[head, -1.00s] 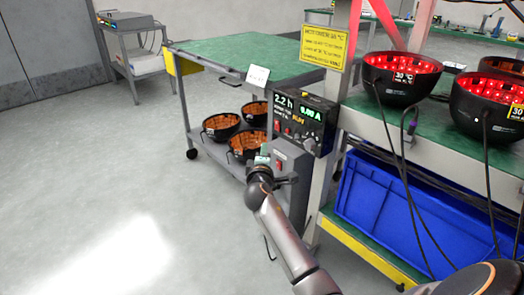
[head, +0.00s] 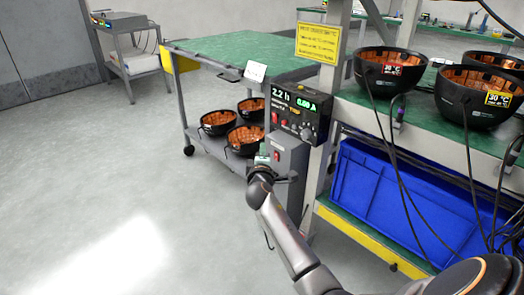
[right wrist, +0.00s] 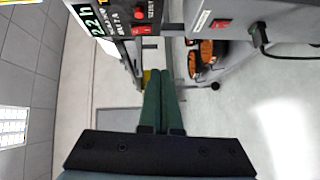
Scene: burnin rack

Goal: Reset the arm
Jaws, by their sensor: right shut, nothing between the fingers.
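My right arm reaches in from the lower right in the head view. Its gripper (head: 262,158) is in front of a grey switch box (head: 290,160) mounted under the control panel (head: 300,113), which reads 2.2 h and 0.00 A. In the right wrist view the green fingers (right wrist: 160,95) are shut together with nothing between them. A red switch (right wrist: 221,24) sits on a grey surface at the upper right there, apart from the fingertips. The panel's display (right wrist: 90,20) also shows at upper left. My left gripper is not in view.
Black bowls (head: 390,75) labelled 30 °C stand unlit on the rack shelf, with cables hanging. A blue crate (head: 385,205) is below. A green-topped cart (head: 235,52) holds several bowls on its lower shelf. The floor at left is clear.

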